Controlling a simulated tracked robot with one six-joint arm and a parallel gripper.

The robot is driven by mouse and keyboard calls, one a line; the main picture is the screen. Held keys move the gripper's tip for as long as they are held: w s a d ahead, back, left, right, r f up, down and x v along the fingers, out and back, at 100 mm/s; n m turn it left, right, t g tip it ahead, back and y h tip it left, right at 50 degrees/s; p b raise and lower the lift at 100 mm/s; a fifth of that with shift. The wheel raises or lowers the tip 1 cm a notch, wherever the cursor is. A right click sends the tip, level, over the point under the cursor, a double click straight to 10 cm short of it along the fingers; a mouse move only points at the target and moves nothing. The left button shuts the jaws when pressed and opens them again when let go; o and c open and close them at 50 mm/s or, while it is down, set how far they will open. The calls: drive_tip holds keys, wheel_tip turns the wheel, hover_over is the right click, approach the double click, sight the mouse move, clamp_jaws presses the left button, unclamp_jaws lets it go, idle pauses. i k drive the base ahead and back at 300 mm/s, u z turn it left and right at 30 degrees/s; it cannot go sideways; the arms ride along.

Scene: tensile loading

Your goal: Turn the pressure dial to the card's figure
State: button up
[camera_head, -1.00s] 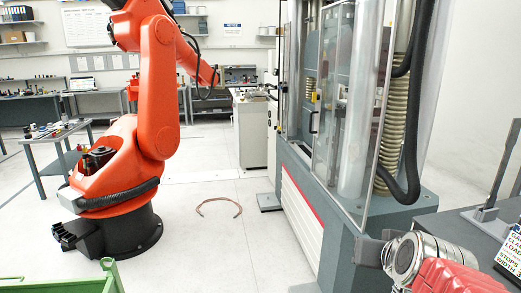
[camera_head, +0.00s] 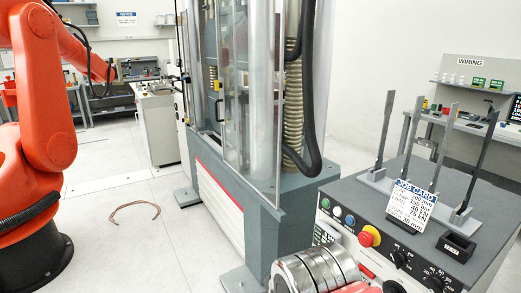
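The job card (camera_head: 411,205) stands on the grey control console (camera_head: 345,193). Its rows include a figure in bar, perhaps 130 or 150, too small to read surely. A black dial (camera_head: 399,258) with white marks is on the console's front panel below the card. A second black dial (camera_head: 437,281) is to its right, near the lower edge. I cannot tell which is the pressure dial or where either points. The silver ringed wrist of my arm (camera_head: 315,269) is at bottom centre, left of the dials and apart from them. My gripper's fingers cannot be made out.
A red emergency button (camera_head: 369,237) and several coloured buttons are left of the dials. Grey upright posts (camera_head: 444,135) and a small black box (camera_head: 457,246) are on the console. The testing machine (camera_head: 275,200) stands behind my wrist. An orange robot arm (camera_head: 45,120) is at left.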

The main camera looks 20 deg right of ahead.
sight(399, 258)
drive_tip(key=z, duration=1.6)
